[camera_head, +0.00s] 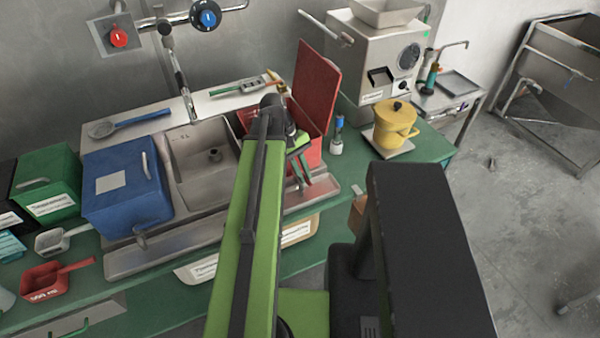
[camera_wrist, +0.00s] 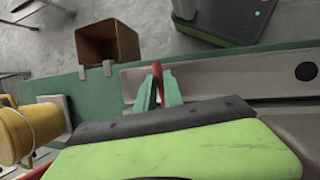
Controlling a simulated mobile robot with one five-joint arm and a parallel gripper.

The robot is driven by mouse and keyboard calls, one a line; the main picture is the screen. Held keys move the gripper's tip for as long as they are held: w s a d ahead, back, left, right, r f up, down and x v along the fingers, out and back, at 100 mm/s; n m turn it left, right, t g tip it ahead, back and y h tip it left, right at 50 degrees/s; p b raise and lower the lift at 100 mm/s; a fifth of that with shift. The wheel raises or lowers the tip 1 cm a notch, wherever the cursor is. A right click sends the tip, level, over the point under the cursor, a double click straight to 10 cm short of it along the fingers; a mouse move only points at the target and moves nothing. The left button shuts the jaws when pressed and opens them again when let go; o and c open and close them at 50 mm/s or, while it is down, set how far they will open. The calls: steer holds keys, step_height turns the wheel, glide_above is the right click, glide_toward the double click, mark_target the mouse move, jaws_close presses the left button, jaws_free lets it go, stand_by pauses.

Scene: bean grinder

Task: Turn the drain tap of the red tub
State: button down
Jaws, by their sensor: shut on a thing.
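The red tub (camera_head: 312,150) stands on the green bench, with its red lid (camera_head: 317,85) raised; my arm covers part of it. My gripper (camera_head: 303,182) is at the tub's front side, low, above the grey drip tray. In the wrist view my two green fingers (camera_wrist: 158,92) are closed around a narrow red piece, which looks like the drain tap (camera_wrist: 157,70) of the red tub. The tap's lower part is hidden between the fingers. In the head view the tap cannot be made out behind the gripper.
A blue tub (camera_head: 128,190) and a metal sink (camera_head: 205,160) are left of my arm. A yellow pot (camera_head: 394,124) and a grinder (camera_head: 380,60) stand to the right. A brown bin (camera_wrist: 107,45) hangs at the bench's front edge.

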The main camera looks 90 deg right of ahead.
steer(key=shift+s, duration=0.1)
steer(key=c, duration=1.5)
jaws_free()
steer(key=shift+r, duration=0.1)
steer(key=shift+o, duration=0.2)
steer(key=p+v, duration=1.5)
steer(key=v, duration=0.2)
steer(key=shift+r+p, duration=0.15)
steer(key=shift+p, duration=0.2)
steer(key=shift+d, duration=0.1)
